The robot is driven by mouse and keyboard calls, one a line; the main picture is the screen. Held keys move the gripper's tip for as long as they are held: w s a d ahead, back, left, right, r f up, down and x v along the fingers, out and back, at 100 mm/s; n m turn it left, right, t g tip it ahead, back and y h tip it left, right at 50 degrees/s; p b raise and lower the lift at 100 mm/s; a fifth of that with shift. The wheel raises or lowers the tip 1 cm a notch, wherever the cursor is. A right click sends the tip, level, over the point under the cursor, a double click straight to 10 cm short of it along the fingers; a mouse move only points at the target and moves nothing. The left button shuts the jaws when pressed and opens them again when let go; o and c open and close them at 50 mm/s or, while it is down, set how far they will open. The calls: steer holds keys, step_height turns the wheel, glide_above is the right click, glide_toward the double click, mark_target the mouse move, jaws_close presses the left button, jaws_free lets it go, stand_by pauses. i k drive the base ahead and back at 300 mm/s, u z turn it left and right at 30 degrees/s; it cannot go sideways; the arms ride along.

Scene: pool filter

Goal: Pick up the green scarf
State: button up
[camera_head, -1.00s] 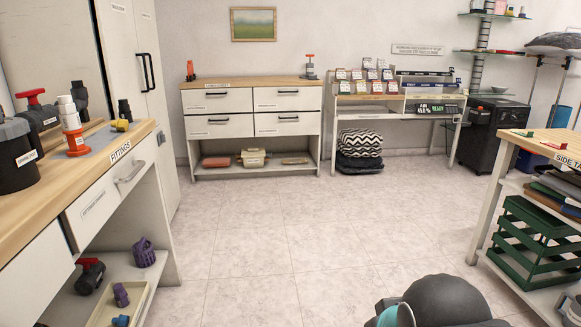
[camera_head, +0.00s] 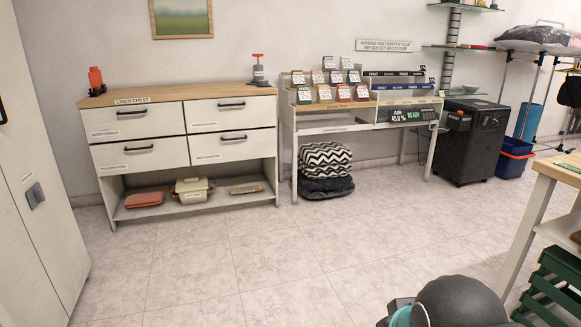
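I cannot make out a green scarf in this view. A linen chest (camera_head: 185,93) stands against the back wall at left, with a wooden top and several white drawers, all shut. Small labels sit on the drawers, too fine to read surely. What the drawers hold is hidden. A thin green item lies on the side table at the right edge, too cut off to identify. My dark arm shows at the bottom right, well short of the chest. My gripper is not in view.
The chest's open shelf holds a red case, a cream pot (camera_head: 192,190) and a small tray. A display desk (camera_head: 345,128) stands to its right, with folded textiles (camera_head: 325,160) beneath. A black cabinet (camera_head: 470,140) stands farther right. A green slatted crate (camera_head: 558,287) is at lower right. The middle floor is clear.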

mark_target(304, 96)
steer(key=z, duration=0.05)
steer(key=i, duration=3.8)
steer(key=u, duration=0.25)
